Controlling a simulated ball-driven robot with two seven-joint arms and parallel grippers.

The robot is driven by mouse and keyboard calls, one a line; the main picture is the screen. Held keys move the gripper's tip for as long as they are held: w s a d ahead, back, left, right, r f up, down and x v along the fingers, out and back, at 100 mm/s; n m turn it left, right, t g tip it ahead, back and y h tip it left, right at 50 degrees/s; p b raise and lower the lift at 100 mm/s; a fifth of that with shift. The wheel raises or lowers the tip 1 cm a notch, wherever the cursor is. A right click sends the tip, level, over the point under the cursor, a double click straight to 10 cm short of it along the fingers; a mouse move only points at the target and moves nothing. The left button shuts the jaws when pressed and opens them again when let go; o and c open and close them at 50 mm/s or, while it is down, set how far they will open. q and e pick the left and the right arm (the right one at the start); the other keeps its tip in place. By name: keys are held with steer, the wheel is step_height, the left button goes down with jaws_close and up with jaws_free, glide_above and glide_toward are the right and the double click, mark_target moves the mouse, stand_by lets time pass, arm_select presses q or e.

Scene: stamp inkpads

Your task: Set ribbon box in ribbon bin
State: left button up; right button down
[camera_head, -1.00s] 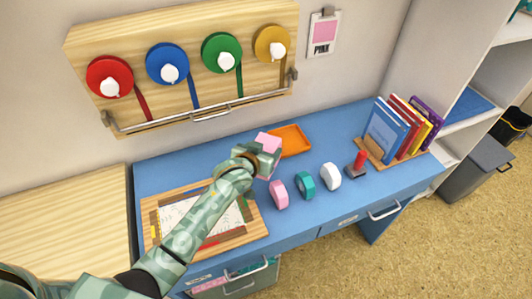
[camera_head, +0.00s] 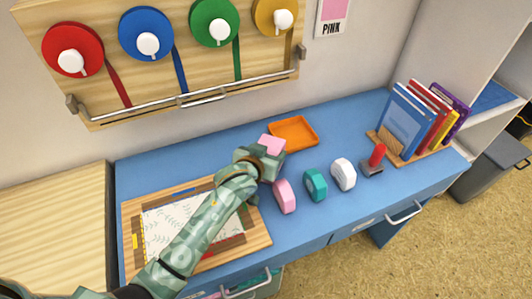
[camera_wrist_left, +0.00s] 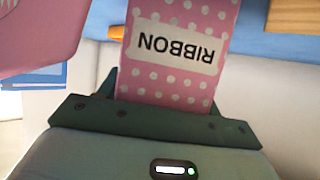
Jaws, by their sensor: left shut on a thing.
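The ribbon box is pink with white dots and a white label reading RIBBON; it fills the upper middle of the left wrist view (camera_wrist_left: 200,75). Its pink top (camera_head: 272,144) also shows in the head view. My left gripper (camera_head: 262,157) is shut on the box, over the blue desk between the wooden board and the orange tray. The gripper and arm hide most of the box in the head view. I cannot pick out a bin marked for ribbon. My right gripper is not in view.
An orange tray (camera_head: 293,132) lies behind the gripper. Pink (camera_head: 285,196), teal (camera_head: 315,184) and white (camera_head: 343,174) rolls stand to the right, then a red-handled stamp (camera_head: 373,161) and a book rack (camera_head: 420,118). A drawer (camera_head: 245,285) below shows contents. A grey bin (camera_head: 497,163) stands far right.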

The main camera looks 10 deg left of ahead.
arm_select(q)
steer(key=o, duration=1.1)
steer(key=shift+d, duration=0.1)
